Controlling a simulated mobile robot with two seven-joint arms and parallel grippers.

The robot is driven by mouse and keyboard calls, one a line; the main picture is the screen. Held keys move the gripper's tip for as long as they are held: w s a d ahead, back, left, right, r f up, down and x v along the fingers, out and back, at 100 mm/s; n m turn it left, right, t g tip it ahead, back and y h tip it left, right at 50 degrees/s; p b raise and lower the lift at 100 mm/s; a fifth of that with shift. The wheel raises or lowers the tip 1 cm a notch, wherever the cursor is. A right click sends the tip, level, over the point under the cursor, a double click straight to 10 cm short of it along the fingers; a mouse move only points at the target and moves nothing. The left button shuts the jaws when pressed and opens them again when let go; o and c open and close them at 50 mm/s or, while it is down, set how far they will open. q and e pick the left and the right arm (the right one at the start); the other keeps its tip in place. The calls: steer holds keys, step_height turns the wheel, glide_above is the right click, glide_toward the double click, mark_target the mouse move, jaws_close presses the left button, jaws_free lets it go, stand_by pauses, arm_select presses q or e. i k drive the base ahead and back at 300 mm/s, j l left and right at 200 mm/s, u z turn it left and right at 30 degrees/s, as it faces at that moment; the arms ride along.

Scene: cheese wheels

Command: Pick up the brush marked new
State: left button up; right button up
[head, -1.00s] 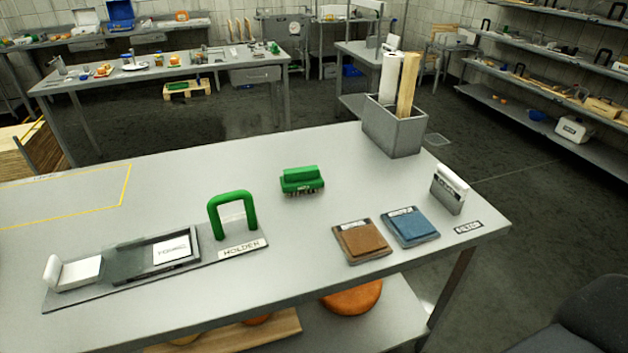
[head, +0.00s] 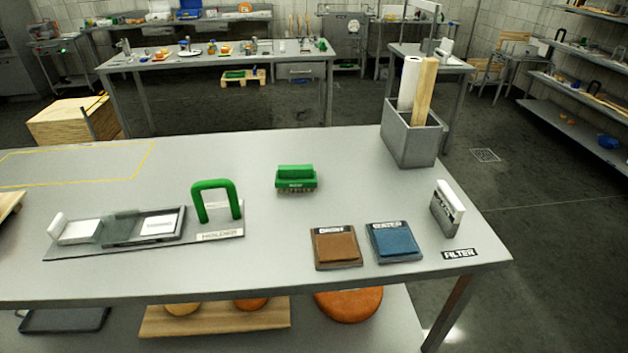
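Neither of my grippers is in the head view.
A brown pad (head: 336,247) and a blue pad (head: 393,243) lie near the front right. A white-topped grey block (head: 446,208) stands by a FILTER label (head: 459,254). A grey bin (head: 411,138) holds a roll and a board. Table around the brush is clear.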

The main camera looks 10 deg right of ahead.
mark_target(290, 178)
steer(key=l, duration=0.45)
steer(key=k+l, duration=0.15)
steer(key=l, duration=0.75)
steer(key=k, duration=0.05)
